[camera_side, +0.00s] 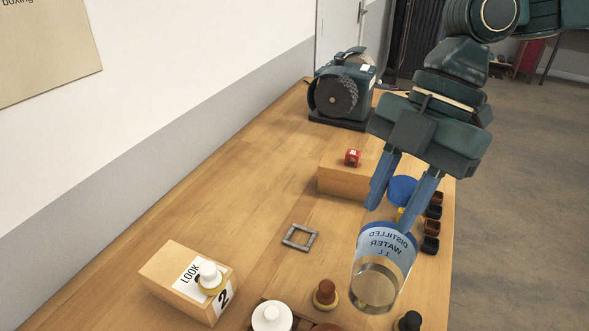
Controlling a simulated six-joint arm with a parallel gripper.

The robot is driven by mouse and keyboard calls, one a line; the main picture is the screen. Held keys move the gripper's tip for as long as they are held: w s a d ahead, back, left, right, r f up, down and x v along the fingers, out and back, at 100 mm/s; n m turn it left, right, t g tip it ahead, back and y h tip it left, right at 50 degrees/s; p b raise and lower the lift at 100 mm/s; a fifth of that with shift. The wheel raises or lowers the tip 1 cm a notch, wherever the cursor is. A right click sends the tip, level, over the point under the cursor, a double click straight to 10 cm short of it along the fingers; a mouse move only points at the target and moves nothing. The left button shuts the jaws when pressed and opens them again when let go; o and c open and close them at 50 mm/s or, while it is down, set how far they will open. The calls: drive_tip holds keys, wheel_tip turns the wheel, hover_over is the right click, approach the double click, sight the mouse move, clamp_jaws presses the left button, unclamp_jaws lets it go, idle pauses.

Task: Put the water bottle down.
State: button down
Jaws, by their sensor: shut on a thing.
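My gripper (395,215) points down from above with two blue fingers, and is shut on the bottle's upper end. A blue disc (403,188) shows between the fingers; I cannot tell whether it is part of the bottle. Whether the bottle's base touches the table (225,190) is unclear.
A grey square frame (300,237), a box labelled "LOOK" (165,275) and several knobbed pieces (325,295) are nearby. A grinder (340,90) stands far back. The left-middle tabletop is clear.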

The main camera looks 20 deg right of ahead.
sight(365, 275)
drive_tip(key=shift+f, duration=1.45)
drive_tip(key=shift+f, duration=2)
drive_tip(key=c, duration=1)
unclamp_jaws()
drive_tip(key=shift+f, duration=0.1)
drive_tip(key=shift+c, duration=0.2)
drive_tip(key=shift+v, duration=6.15)
drive_tip(key=shift+s+a, duration=0.1)
drive_tip(key=shift+a, duration=0.05)
